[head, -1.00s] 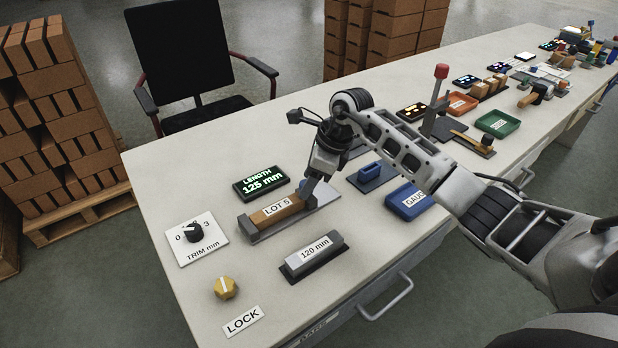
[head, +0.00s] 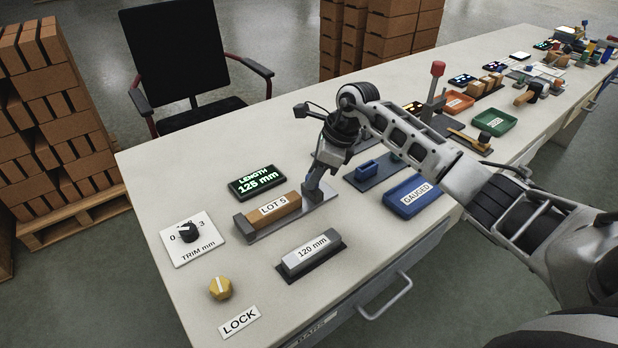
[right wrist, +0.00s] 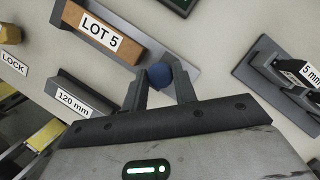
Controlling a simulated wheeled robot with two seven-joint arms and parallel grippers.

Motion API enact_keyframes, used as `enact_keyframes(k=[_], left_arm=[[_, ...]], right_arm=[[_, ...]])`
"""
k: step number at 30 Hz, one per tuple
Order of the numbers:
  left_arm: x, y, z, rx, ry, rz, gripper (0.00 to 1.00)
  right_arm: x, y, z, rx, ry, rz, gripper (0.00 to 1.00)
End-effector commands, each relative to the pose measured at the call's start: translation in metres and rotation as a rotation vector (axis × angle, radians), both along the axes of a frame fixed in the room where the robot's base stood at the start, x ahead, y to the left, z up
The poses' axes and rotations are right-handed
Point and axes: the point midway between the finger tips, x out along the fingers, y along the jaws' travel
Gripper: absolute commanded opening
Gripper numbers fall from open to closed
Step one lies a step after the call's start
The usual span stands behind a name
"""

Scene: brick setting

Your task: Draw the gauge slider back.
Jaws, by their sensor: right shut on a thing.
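The length gauge (head: 262,233) is a grey base on the table. A wooden brick labelled LOT 5 (head: 273,208) lies in it and also shows in the right wrist view (right wrist: 92,30). The gauge slider's round blue knob (right wrist: 160,75) is between my right gripper's fingers. My right gripper (right wrist: 158,90) is shut on this knob, just right of the brick, with bare base showing between them. In the head view my right gripper (head: 312,193) hides the knob. My left gripper is not in view.
The LENGTH display (head: 257,182) reads 125 mm. A grey 120 mm block (head: 311,254) lies in front on a dark base. A trim dial (head: 188,232) and yellow LOCK knob (head: 220,288) are at left. A blue GAUGED tray (head: 405,207) is right of the gauge.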

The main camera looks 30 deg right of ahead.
Motion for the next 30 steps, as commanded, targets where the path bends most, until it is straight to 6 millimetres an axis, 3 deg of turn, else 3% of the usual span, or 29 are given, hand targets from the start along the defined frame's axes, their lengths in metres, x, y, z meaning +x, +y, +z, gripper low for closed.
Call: enact_keyframes(k=[4,5,6,7,19,23,30], left_arm=[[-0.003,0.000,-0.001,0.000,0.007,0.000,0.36],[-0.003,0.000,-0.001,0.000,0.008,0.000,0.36],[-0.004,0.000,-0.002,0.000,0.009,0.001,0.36],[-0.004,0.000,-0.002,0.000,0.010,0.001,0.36],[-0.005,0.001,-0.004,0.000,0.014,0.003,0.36],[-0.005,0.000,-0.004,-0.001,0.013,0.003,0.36],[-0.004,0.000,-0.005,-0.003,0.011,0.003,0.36]], right_arm=[[0.001,-0.005,0.001,-0.010,-0.004,-0.009,0.00],[0.001,-0.005,0.001,-0.011,-0.003,-0.009,0.36],[0.001,-0.006,0.002,-0.010,-0.004,-0.009,0.47],[0.001,-0.005,0.001,-0.010,-0.004,-0.009,0.50],[-0.001,-0.006,0.010,-0.009,-0.005,-0.005,0.50],[-0.006,-0.014,0.031,-0.010,-0.007,-0.006,0.50],[-0.020,-0.032,0.086,-0.011,-0.008,-0.008,0.50]])
